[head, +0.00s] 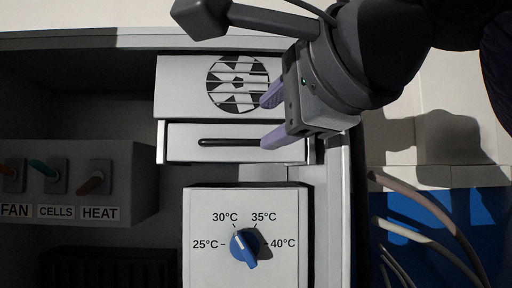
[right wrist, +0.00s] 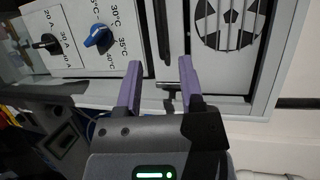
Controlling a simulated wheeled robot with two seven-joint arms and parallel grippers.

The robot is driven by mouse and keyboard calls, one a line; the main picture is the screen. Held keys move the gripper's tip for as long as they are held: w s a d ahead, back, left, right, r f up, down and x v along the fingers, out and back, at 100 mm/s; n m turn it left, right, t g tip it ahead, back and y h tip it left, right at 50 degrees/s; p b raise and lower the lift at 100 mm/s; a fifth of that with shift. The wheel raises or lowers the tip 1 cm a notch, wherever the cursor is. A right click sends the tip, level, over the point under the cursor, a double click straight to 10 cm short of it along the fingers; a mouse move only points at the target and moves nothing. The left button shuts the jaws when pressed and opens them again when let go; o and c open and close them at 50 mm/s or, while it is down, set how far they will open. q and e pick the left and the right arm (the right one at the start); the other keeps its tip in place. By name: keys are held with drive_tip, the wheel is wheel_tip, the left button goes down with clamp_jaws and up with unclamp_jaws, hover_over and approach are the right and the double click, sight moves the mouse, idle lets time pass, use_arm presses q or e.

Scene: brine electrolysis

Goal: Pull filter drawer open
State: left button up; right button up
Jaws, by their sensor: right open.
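The filter drawer (head: 185,142) is a flat pale front with a long dark bar handle (head: 225,142), below a round fan grille in the head view. A narrow pale side edge shows at its left; I cannot tell clearly how far it is open. My right gripper (head: 270,118) is open at the drawer's right part. In the head view its lower purple finger overlaps the handle's right end, and its upper finger lies over the grille panel. In the right wrist view, the handle (right wrist: 163,30) lies beyond the open fingers (right wrist: 160,78), in line with the gap. My left gripper is out of view.
Below the drawer is a box with a blue temperature knob (head: 244,246). At left, a panel has switches labelled FAN, CELLS and HEAT (head: 100,214). The fan grille (head: 238,84) is above. Pale hoses (head: 430,240) hang at right beside the cabinet's edge.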

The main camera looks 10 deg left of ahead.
sight(242, 143)
drive_tip(key=p+x, duration=0.4)
drive_tip(key=x, duration=0.5)
drive_tip(key=shift+s+d, duration=0.1)
clamp_jaws()
drive_tip(key=shift+f, duration=0.1)
idle(0.9)
